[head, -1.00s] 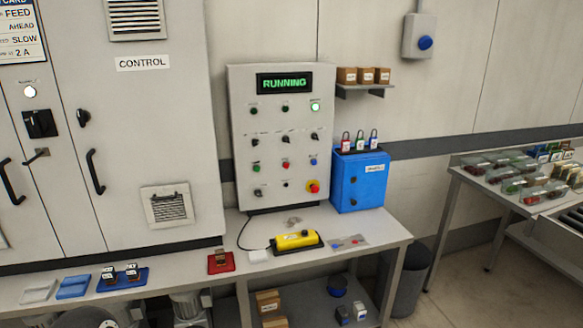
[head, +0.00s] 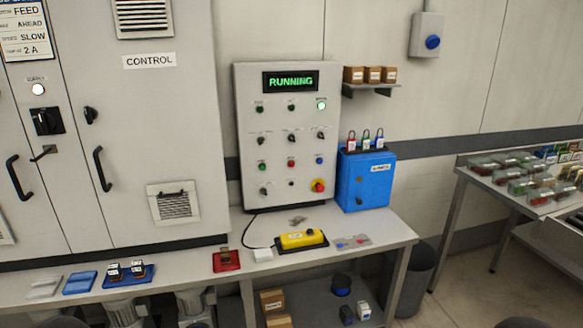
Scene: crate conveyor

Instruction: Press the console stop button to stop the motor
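The grey console (head: 242,130) stands upright on the back of the bench, and its display (head: 291,81) reads RUNNING in green. A lit green-white lamp (head: 321,105) is at its upper right. A red button (head: 291,163) sits in the third row between a green button (head: 262,166) and a blue one (head: 319,160). A larger red mushroom button on a yellow base (head: 318,185) is at the lower right. The small labels are too blurred to read. Neither of my grippers shows in the head view, and nothing touches the console.
The bench (head: 365,229) holds a yellow pendant (head: 301,239) with a cable, in front of the console. A blue box (head: 365,181) with several padlocks stands right of the console. The control cabinet (head: 150,110) is at the left. A small box shelf (head: 370,87) is on the wall.

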